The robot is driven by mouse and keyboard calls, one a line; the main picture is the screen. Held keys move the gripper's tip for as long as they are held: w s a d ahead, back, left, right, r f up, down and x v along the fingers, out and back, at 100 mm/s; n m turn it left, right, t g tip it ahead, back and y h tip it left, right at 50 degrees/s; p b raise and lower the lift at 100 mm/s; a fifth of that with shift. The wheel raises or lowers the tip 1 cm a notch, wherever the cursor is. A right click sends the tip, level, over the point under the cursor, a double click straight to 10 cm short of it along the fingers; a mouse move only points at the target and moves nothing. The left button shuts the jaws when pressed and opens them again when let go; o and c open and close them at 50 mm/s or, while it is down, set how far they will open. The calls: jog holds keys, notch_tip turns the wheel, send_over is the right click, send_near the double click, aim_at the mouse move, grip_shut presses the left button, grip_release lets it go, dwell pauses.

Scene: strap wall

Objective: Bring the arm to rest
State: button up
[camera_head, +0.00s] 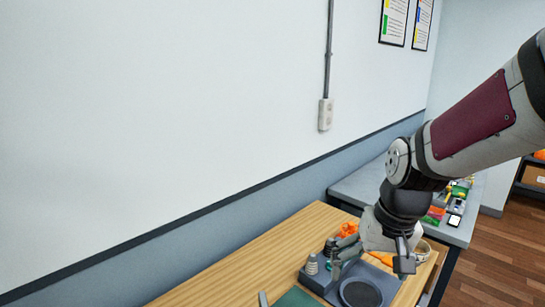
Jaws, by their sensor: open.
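My arm (470,125) reaches in from the right edge and bends down at a dark wrist joint.
A dark round dish (361,293), a ribbed grey post (311,265) and orange items (348,229) are close to the gripper. A green mat (297,298) lies at the front. A grey bench (358,187) with small coloured items stands behind. The wall (170,120) runs along the left.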

jog(key=s+r+n+t, duration=0.1)
jog(key=s+r+t, duration=0.2)
jog(key=s+r, duration=0.7)
jog(key=s, duration=0.4)
jog(key=shift+d+r+t+h, duration=0.3)
jog(key=shift+d+r+h, duration=0.05)
jog(key=shift+d+h, duration=0.05)
